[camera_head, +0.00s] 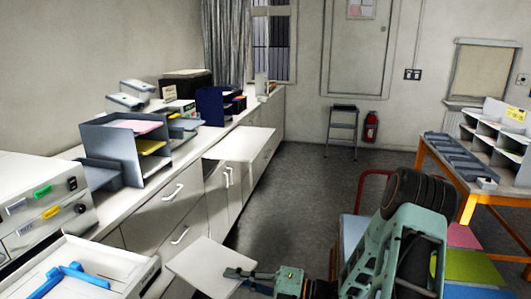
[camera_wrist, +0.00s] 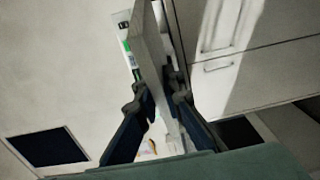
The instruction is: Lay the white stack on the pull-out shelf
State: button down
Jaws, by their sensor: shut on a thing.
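The white stack (camera_head: 208,262) is a flat, pale slab low in the head view, in front of the lower drawers. My gripper (camera_head: 240,274) is shut on its right edge. In the wrist view, my gripper (camera_wrist: 160,92) has its dark fingers on both sides of the stack (camera_wrist: 150,45), which shows nearly edge-on as a thin slab. The pull-out shelf (camera_head: 240,145) is a white board jutting from the counter front, farther back and above the stack in the picture. Its visible top is bare. The far side of the stack is hidden in the wrist view.
A pale machine (camera_head: 40,205) with coloured labels and an open tray (camera_head: 85,268) with blue pieces stand at the left. A grey sorter (camera_head: 125,150) stands on the counter. Drawer handles (camera_head: 172,192) stick out. An orange-legged table (camera_head: 462,165) is at right; the mid floor is clear.

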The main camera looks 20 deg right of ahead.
aim_at(242, 151)
jog(key=i+j+z, duration=0.55)
jog(key=i, duration=0.2)
jog(key=i+j+z, duration=0.15)
jog(key=i+l+u, duration=0.1)
jog(key=i, duration=0.9)
